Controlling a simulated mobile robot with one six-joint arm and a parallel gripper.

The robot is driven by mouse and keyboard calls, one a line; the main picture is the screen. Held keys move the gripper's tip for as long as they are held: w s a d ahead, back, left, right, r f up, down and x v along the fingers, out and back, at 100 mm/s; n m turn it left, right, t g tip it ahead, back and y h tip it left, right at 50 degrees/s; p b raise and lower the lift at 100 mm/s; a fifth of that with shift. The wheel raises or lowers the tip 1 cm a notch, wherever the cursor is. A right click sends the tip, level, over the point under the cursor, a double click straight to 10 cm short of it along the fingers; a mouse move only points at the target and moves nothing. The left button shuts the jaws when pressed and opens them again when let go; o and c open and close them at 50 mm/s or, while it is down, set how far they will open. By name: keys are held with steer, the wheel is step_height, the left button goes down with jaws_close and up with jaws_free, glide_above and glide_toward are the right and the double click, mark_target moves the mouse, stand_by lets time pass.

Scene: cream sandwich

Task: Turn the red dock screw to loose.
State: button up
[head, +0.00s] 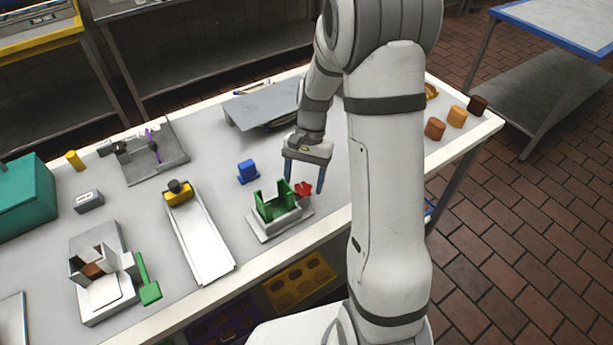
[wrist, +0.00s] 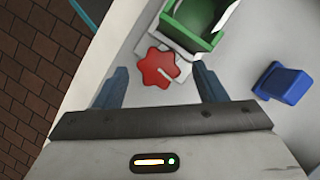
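The red dock screw (head: 303,189) is a lobed red knob on the right side of the grey dock base (head: 264,231), beside a green holder (head: 277,205). In the wrist view the red screw (wrist: 158,68) lies ahead of and between my fingers, with a pale line on its top. The green holder (wrist: 196,28) stands just beyond it. My gripper (head: 305,184) is open, with its blue fingers spread and nothing between them. In the wrist view my gripper (wrist: 158,80) points down toward the screw. I cannot tell the exact height gap.
A blue block (head: 248,171) stands left of my gripper, close to the dock. A raised grey plate (head: 262,104) is behind. A white tray (head: 203,243) with a yellow piece lies to the left. The table's front edge (head: 320,237) is close to the dock.

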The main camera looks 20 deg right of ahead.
steer(key=shift+w+d+r, duration=0.1)
steer(key=shift+w+r, duration=0.1)
steer(key=shift+r, duration=0.25)
steer(key=v, duration=0.6)
steer(key=shift+r+b, duration=0.3)
steer(key=shift+r, duration=0.1)
